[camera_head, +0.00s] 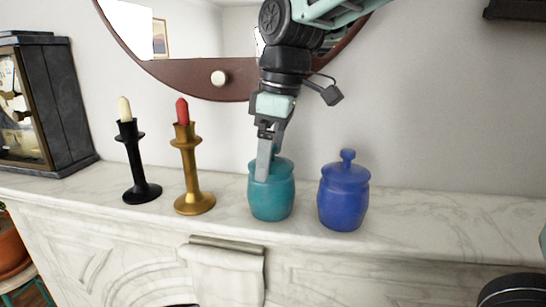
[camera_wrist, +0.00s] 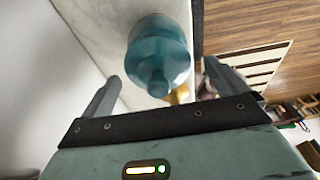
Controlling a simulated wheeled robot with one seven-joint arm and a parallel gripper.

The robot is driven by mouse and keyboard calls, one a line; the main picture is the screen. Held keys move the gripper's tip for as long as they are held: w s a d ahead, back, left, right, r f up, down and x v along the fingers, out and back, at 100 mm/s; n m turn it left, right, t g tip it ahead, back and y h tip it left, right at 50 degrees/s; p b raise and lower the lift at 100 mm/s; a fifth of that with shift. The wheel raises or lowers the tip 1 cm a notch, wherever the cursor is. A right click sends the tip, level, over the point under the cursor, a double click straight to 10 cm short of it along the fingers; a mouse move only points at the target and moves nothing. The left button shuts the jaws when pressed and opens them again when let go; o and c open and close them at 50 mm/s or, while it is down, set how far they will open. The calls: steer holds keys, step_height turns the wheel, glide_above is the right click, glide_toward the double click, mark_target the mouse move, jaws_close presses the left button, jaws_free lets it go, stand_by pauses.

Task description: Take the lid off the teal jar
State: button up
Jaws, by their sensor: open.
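The teal jar (camera_head: 271,198) stands upright on the white marble mantel, left of a blue jar. Its lid is on it, partly hidden behind my gripper in the head view. My gripper (camera_head: 268,160) points down at the lid, its fingers apart and overlapping the jar's upper part in that view. In the wrist view the teal jar (camera_wrist: 158,48) lies beyond the fingertips, its knob (camera_wrist: 158,88) toward my gripper (camera_wrist: 160,85) and roughly between the two open fingers. I cannot see any finger touching the lid.
The lidded blue jar (camera_head: 343,197) stands close on the right. A gold candlestick (camera_head: 189,172) with a red candle and a black candlestick (camera_head: 137,165) stand left. A dark clock (camera_head: 52,105) is far left. A round mirror (camera_head: 190,80) hangs behind. The mantel's front edge is close.

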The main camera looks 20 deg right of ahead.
steer(key=c, duration=1.1)
step_height(320, 180, up, 10)
steer(key=shift+b, duration=0.9)
